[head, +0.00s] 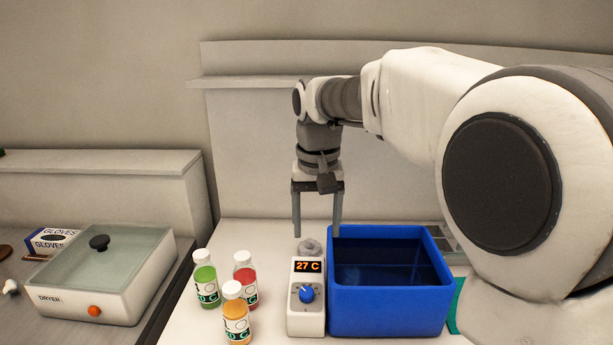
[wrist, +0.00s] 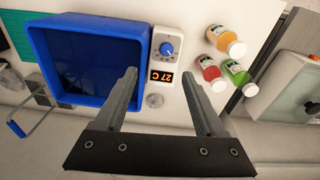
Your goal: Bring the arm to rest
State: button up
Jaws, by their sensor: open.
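My gripper (head: 317,232) points straight down, its two fingers spread apart with nothing between them. It hangs above the back of the white bench, over a small grey round object (head: 309,247) behind the controller. In the wrist view my gripper (wrist: 161,92) also shows open and empty. The arm is bent, reaching in from the right of the head view. Nothing touches the fingers as far as I can tell.
A blue water bath (head: 390,308) stands to the right of a white controller (head: 306,320) reading 27 C. Green (head: 206,284), red (head: 246,284) and orange (head: 236,318) bottles stand to its left. A dryer (head: 100,275) and a glove box (head: 50,241) are farther left.

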jog(key=s+d+r+t, duration=0.2)
jog(key=s+d+r, duration=0.1)
jog(key=s+d, duration=0.65)
jog(key=s+d+f+t, duration=0.1)
jog(key=s+f, duration=0.1)
jog(key=s, duration=0.4)
jog(key=s+d+f+t, duration=0.1)
jog(key=s+d+f, duration=0.1)
jog(key=s, duration=0.5)
jog(key=shift+f+t, duration=0.3)
jog(key=shift+f, duration=0.5)
jog(key=c, duration=0.4)
jog(key=shift+o, duration=0.2)
jog(key=shift+d+m, duration=0.1)
jog(key=shift+m, duration=0.2)
